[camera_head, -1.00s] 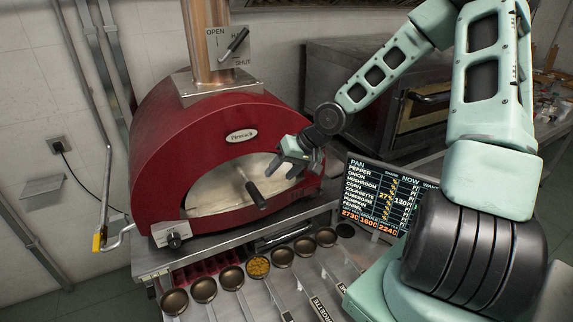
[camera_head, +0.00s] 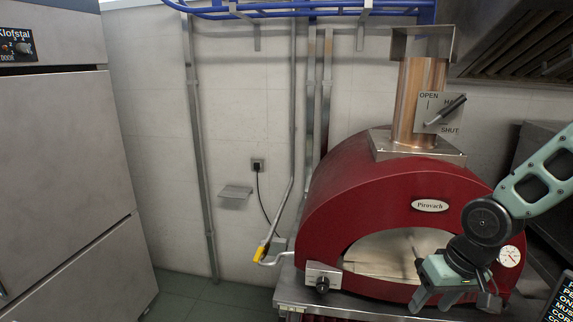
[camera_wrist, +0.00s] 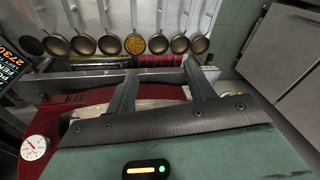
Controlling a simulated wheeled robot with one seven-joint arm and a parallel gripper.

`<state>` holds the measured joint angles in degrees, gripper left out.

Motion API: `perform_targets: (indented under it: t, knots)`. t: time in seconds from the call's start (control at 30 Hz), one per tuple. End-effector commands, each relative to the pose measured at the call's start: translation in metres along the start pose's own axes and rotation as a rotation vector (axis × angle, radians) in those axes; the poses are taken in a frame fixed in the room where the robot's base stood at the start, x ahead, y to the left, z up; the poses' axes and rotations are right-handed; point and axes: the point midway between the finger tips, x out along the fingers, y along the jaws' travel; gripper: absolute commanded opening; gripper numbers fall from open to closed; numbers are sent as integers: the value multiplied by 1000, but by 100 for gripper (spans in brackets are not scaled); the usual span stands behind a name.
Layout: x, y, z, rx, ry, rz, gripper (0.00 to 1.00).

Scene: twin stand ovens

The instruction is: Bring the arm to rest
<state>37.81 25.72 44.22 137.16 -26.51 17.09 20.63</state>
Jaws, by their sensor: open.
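My gripper (camera_head: 432,295) is in front of the red oven's mouth, at the lower right of the head view. Its fingers point down and are apart, with nothing between them. In the wrist view my gripper (camera_wrist: 160,85) shows two spread dark fingers, also empty. The red dome oven (camera_head: 335,200) stands on a metal stand, and its mouth is partly hidden behind my gripper and arm. Part of its red front (camera_wrist: 60,108) shows in the wrist view.
Several small pans (camera_wrist: 108,45) lie in a row beyond the fingers in the wrist view. A lever (camera_head: 445,110) is on the flue plate. A yellow-handled crank (camera_head: 261,252) sticks out left of the oven. A steel cabinet (camera_head: 60,170) stands at left, with open floor (camera_head: 205,300) between.

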Motion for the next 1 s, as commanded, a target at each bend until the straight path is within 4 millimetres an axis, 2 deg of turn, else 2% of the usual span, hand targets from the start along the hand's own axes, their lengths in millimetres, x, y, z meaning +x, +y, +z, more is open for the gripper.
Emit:
perform_targets:
  t: [0.03,0.13,0.37,0.5,0.73,0.87,1.0]
  knots:
    - [8,-16,9,-55,-22,27,53]
    - [10,-41,28,-137,-66,68,53]
    - [8,-97,79,-318,-129,123,53]
    - [5,-128,115,-418,-150,120,53]
    - [-3,-158,160,-532,-170,82,53]
    - [-5,-163,171,-556,-176,68,53]
    - [-6,-164,172,-559,-177,67,53]
